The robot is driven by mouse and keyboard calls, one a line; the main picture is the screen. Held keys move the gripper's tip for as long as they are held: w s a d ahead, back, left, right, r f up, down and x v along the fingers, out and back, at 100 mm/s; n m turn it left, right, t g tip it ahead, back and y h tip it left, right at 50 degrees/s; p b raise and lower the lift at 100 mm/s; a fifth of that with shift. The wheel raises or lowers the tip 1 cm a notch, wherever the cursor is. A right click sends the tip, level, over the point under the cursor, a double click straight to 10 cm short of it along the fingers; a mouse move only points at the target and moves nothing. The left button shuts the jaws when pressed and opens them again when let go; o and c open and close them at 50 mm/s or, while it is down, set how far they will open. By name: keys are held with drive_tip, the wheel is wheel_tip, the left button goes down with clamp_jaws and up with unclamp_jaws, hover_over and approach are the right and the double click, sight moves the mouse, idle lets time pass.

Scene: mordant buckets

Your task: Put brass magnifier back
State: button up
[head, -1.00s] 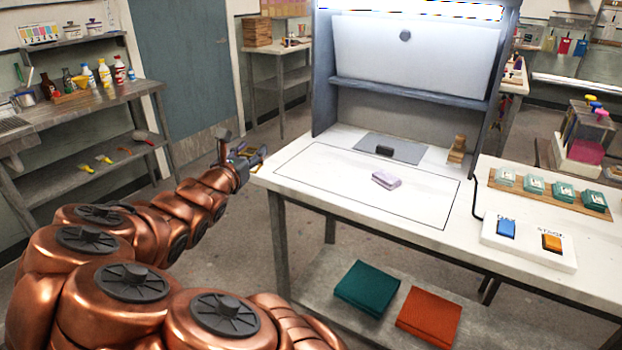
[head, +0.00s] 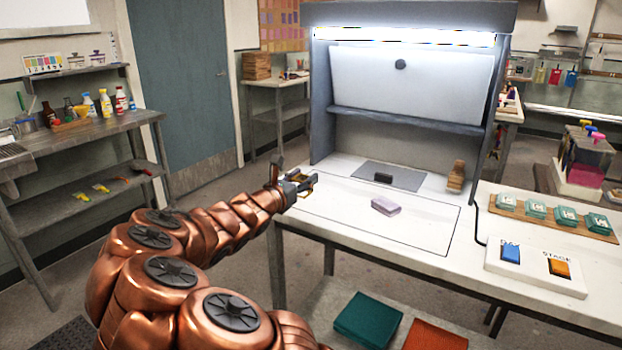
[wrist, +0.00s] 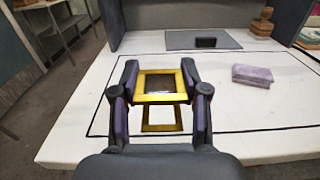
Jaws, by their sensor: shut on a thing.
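The brass magnifier (wrist: 160,84) is a yellow square frame with a dark centre and a second, smaller frame below it. My gripper (wrist: 159,88) is shut on it, one finger at each side, in the wrist view. In the head view my gripper (head: 308,184) is at the left edge of the white table, with a bit of yellow between its fingers. The magnifier appears held above the white tabletop (wrist: 75,130). A grey mat (wrist: 228,40) with a small black block (wrist: 206,42) on it lies farther back.
A pale lilac block (head: 385,206) lies on the table, right of my gripper. A wooden figure-like object (head: 456,176) stands at the back right. A white board with blue and orange pads (head: 534,268) is on the right. The outlined area's front left is clear.

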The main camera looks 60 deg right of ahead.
drive_tip(key=w+d, duration=0.1)
drive_tip(key=d, duration=0.2)
drive_tip(key=w+d, duration=0.1)
drive_tip(key=d, duration=0.2)
drive_tip(key=w+d+p, duration=0.1)
drive_tip(key=d, duration=0.2)
drive_tip(key=shift+w+d+f, duration=0.15)
drive_tip(key=shift+w+f, duration=0.05)
drive_tip(key=shift+f, duration=2)
drive_tip(key=shift+f+b, duration=0.3)
drive_tip(key=shift+f, duration=0.3)
drive_tip(key=o, duration=1.3)
drive_tip(key=shift+r, duration=0.25)
drive_tip(key=shift+s+a+r, duration=0.1)
drive_tip(key=shift+a+r, duration=0.1)
drive_tip(key=shift+a, duration=2.85)
drive_tip(key=shift+s+a+r, duration=0.1)
drive_tip(key=shift+a+r, duration=0.05)
drive_tip(key=shift+a, duration=2.9)
